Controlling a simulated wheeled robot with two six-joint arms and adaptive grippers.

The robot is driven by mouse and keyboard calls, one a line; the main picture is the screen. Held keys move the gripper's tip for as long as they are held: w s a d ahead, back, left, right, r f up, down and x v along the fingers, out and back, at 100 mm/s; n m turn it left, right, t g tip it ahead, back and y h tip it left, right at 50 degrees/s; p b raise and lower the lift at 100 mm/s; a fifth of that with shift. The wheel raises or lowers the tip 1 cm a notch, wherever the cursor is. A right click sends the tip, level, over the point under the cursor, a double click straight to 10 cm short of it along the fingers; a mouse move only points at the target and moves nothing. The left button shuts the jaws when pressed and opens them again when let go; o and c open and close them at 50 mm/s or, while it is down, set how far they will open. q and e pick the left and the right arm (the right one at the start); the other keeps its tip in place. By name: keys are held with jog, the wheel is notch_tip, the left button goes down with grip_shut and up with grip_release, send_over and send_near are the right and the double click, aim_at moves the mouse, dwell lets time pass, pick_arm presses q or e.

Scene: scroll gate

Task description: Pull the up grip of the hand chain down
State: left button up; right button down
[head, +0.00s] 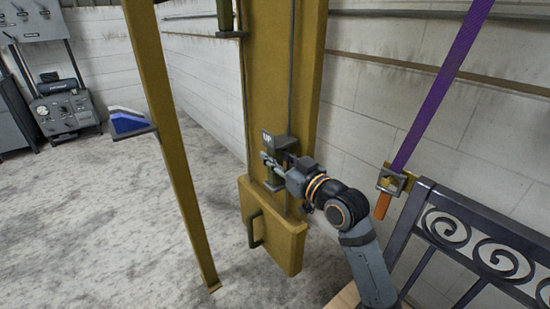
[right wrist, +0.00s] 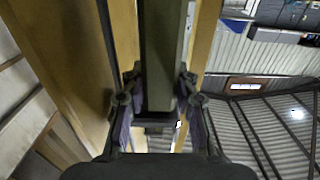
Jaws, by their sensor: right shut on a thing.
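The up grip (head: 273,182) is a dark green vertical handle on the front of the yellow post (head: 285,60). It hangs low on the post, just under a dark block with a small "UP" sign (head: 266,137). My right gripper (head: 270,166) reaches in from the right and is shut on the up grip, hiding part of it. In the right wrist view the grip (right wrist: 163,60) runs between the two fingers (right wrist: 158,100). The thin hand chain (head: 291,75) runs up the post above the gripper. My left gripper is not in view.
Another green grip (head: 225,14) is high on the post's left side. A yellow box with a green handle (head: 270,228) is below the gripper. A slanted yellow beam (head: 168,120) stands left. A purple strap (head: 435,95) and dark metal bench (head: 480,240) are at right.

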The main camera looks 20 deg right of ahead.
aim_at(281, 190)
notch_tip(281, 190, down, 9)
jog(key=b, duration=0.3)
jog(key=shift+b, duration=0.35)
jog(key=shift+f, duration=0.25)
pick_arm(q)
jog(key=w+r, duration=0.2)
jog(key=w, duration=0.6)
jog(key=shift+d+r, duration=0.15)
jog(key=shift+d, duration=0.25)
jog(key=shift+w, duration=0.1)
pick_arm(e)
jog(key=c, duration=1.3)
grip_release()
jog(key=o, duration=0.3)
jog(key=shift+r, duration=0.3)
